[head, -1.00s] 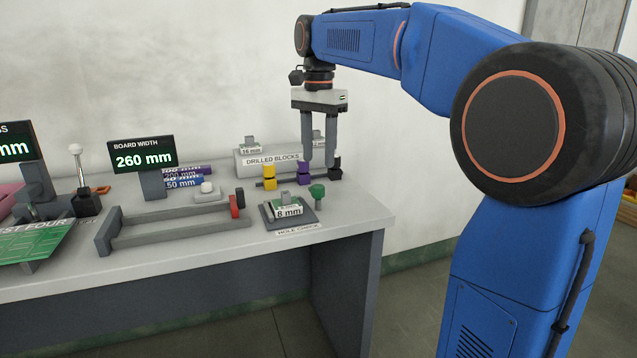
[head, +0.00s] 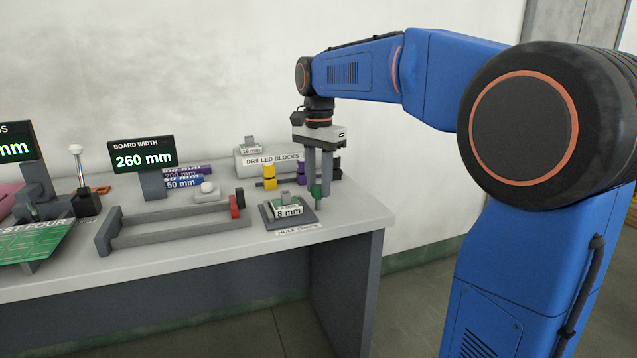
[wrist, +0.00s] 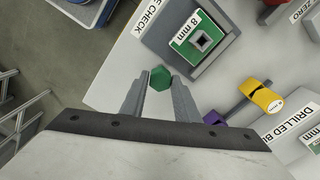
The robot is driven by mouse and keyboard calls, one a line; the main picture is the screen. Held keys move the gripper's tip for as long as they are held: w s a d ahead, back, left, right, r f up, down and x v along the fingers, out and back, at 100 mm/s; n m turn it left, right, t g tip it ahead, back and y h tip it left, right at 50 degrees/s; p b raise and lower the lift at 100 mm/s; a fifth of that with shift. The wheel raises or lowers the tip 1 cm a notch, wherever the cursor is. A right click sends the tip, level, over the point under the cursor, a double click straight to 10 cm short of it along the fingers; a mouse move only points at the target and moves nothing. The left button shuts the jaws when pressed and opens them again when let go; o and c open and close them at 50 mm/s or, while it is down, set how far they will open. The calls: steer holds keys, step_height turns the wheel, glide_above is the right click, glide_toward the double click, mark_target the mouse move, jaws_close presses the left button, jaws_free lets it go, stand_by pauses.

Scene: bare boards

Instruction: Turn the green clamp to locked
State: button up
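The green clamp (head: 316,191) is a small green knob at the right end of the hole check fixture, near the table's right front. In the wrist view its hexagonal green top (wrist: 160,78) lies between my fingertips. My gripper (head: 320,186) points straight down at the clamp, one finger on either side of it. The fingers stand apart, and I see no clear grip on the knob. The fixture holds a green block marked 8 mm (wrist: 195,45) beside the clamp. The knob's lower part is hidden in the wrist view.
A yellow piece (head: 269,177) and a purple piece (wrist: 213,118) stand behind the fixture, close to my fingers. The grey drilled blocks holder (head: 255,163) is farther back. A board width gauge (head: 180,228) lies to the left. The table edge is close on the right.

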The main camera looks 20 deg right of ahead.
steer(key=c, duration=0.5)
steer(key=shift+n, duration=0.4)
steer(key=n, duration=0.3)
steer(key=shift+n, duration=0.3)
steer(key=n, duration=0.3)
steer(key=shift+n, duration=0.4)
steer(key=n, duration=0.5)
steer(key=shift+w+a, duration=0.1)
steer(key=shift+n, duration=2.4)
